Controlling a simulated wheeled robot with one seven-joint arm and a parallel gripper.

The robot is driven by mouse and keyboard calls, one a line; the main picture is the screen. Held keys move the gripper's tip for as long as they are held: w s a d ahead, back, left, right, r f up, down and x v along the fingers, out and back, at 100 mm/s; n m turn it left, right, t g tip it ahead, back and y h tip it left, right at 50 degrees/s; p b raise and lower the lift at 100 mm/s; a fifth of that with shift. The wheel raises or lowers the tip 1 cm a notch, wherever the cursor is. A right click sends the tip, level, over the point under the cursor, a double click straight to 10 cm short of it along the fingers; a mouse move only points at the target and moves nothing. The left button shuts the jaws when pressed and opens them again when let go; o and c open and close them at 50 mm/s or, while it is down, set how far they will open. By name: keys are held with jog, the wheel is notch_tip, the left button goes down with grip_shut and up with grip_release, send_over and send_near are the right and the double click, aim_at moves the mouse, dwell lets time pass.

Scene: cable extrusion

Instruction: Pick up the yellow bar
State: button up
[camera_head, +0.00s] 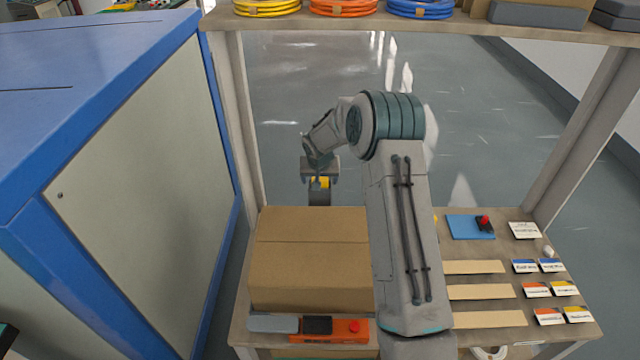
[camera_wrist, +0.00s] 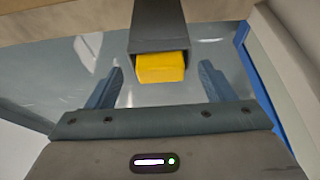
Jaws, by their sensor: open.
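The yellow bar (camera_wrist: 161,67) shows its end at the mouth of a dark grey square tube (camera_wrist: 158,28) in the wrist view. In the head view the yellow bar (camera_head: 320,182) is a small patch just below my gripper, above the dark tube (camera_head: 319,198) behind the cardboard box. My gripper (camera_wrist: 163,86) is open, with one finger on either side of the bar's end and a visible gap to each. In the head view my gripper (camera_head: 320,172) is small and partly hidden by its own wrist.
A cardboard box (camera_head: 310,262) stands on the shelf. A blue-framed cabinet (camera_head: 140,150) is close on the left. Shelf posts (camera_head: 237,110) and an upper shelf with cable coils (camera_head: 344,7) frame the opening. Labels and a blue pad (camera_head: 468,228) lie to the right.

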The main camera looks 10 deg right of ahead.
jog(key=shift+x, duration=0.8)
jog(key=shift+c, duration=0.3)
jog(key=shift+r, duration=0.1)
jog(key=c, duration=1)
